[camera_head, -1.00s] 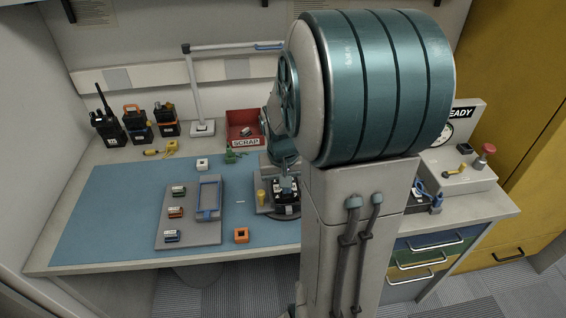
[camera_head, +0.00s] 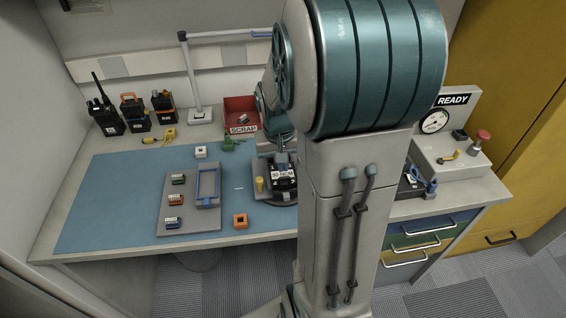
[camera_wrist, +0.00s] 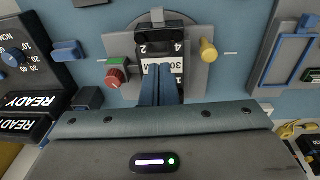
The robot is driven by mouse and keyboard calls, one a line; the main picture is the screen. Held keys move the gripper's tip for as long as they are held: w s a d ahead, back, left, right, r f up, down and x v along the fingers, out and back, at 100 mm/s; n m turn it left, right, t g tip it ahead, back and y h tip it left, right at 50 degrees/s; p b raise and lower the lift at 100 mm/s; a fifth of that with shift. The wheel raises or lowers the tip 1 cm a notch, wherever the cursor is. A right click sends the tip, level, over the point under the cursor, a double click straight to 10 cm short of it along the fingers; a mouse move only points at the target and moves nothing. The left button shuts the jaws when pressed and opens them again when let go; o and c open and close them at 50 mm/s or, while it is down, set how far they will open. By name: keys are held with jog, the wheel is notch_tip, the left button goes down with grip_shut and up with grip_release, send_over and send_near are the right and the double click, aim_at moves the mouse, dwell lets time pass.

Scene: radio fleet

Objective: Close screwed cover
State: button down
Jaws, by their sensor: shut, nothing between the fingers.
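A black device (camera_head: 287,184) with a white label sits in a grey fixture on the blue mat. In the wrist view the device (camera_wrist: 147,49) shows corner numbers 2, 4 and 1, and its label is partly covered by my fingers. My gripper (camera_wrist: 160,68) is shut and empty, its blue fingertips over the label; I cannot tell whether they touch it. In the head view my gripper (camera_head: 281,157) is above the device, partly behind my arm. A yellow knob (camera_wrist: 208,50) stands beside the device on the fixture plate (camera_wrist: 195,82). Screws cannot be made out clearly.
A red knob (camera_wrist: 113,78) is close beside the device. A grey board (camera_head: 190,221) with small labelled modules and a blue frame lies to the left. A red scrap bin (camera_head: 241,116) and radios (camera_head: 104,116) stand behind. The test box (camera_head: 441,160) is right.

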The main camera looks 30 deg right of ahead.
notch_tip(320, 180, up, 12)
jog(key=s+a, duration=0.2)
jog(key=s+a+f+n+t+y, duration=0.1)
jog(key=s+a+n, duration=0.3)
jog(key=s+a, duration=0.5)
jog(key=shift+s+a+f+t, duration=0.2)
jog(key=shift+a+f+t, duration=0.4)
jog(key=shift+a+f, duration=0.3)
jog(key=shift+a+r, duration=0.1)
